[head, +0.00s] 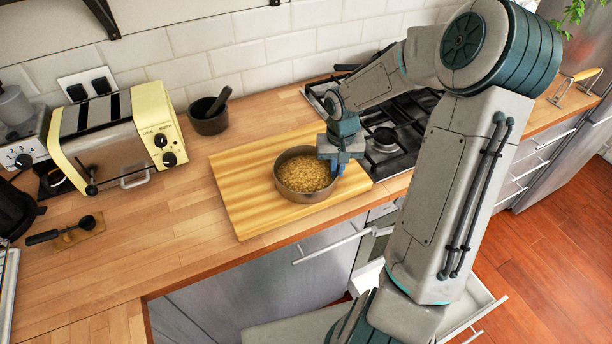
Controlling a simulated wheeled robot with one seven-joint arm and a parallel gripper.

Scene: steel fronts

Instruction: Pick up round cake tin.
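The round cake tin (280,183) is a low, round, grey-brown metal tin with a grainy golden filling. It sits upright on the wooden cutting board (243,205) on the counter. My gripper (338,170) points down at the tin's right rim, with its blue fingers at or very near the wall. The gripper body hides part of that rim. I cannot tell how far apart the fingers are, or whether they grip the rim.
A gas hob (386,140) lies right of the board, under my arm. A cream toaster (120,140) and a dark mortar with pestle (209,122) stand to the left. An open drawer (476,312) juts out below. The counter left of the board is mostly clear.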

